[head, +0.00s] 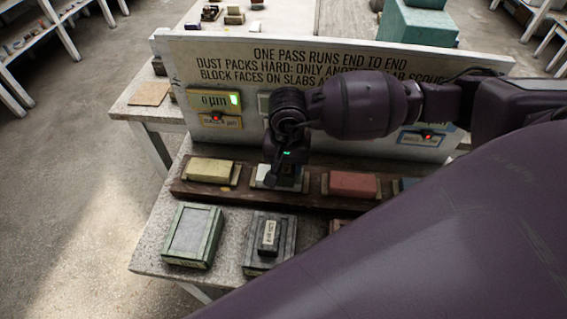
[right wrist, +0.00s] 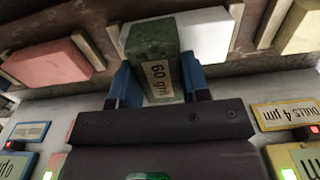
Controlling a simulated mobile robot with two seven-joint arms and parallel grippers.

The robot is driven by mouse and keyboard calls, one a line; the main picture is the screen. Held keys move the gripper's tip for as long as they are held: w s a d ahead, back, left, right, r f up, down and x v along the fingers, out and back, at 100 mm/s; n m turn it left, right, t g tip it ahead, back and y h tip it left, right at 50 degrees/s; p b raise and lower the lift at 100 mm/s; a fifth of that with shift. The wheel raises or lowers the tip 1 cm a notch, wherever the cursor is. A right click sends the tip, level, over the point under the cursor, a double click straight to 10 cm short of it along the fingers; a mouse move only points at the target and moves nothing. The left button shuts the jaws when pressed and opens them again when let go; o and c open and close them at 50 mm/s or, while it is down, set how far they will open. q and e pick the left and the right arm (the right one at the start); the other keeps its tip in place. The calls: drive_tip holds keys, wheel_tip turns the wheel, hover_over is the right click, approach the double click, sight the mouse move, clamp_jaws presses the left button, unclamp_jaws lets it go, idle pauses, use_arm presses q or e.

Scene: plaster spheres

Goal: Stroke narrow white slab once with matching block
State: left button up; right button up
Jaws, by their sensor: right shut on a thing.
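The white slab (head: 262,178) lies in the row on the dark wooden rail, between the yellow and red slabs. It also shows in the right wrist view (right wrist: 208,38), between pale end strips. My right gripper (head: 280,178) is over this slab, pointing down. In the right wrist view its blue fingers (right wrist: 158,82) are shut on a green block (right wrist: 152,40) with a label reading "60 µm". The block overlaps the white slab in that view; I cannot tell whether they touch. In the head view the gripper mostly hides the block. My left gripper is not in view.
A yellow slab (head: 210,170) and a red slab (head: 352,184) flank the white one. A lettered board (head: 220,60) with displays stands behind. In front are a green-framed case (head: 192,236) and a dark case (head: 254,261) bearing a labelled block (head: 268,236). My arm hides the right side.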

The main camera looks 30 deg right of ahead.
drive_tip(key=shift+s+d, duration=0.25)
drive_tip(key=shift+d, duration=0.05)
drive_tip(key=shift+s+d, duration=0.2)
drive_tip(key=shift+d, duration=0.1)
drive_tip(key=shift+d, duration=0.1)
drive_tip(key=shift+s+d+b, duration=0.25)
drive_tip(key=shift+s+b, duration=0.05)
drive_tip(key=shift+b, duration=0.05)
drive_tip(key=shift+r, duration=0.1)
drive_tip(key=shift+r+p, duration=1.5)
drive_tip(key=shift+r, duration=1.45)
drive_tip(key=shift+w, duration=0.1)
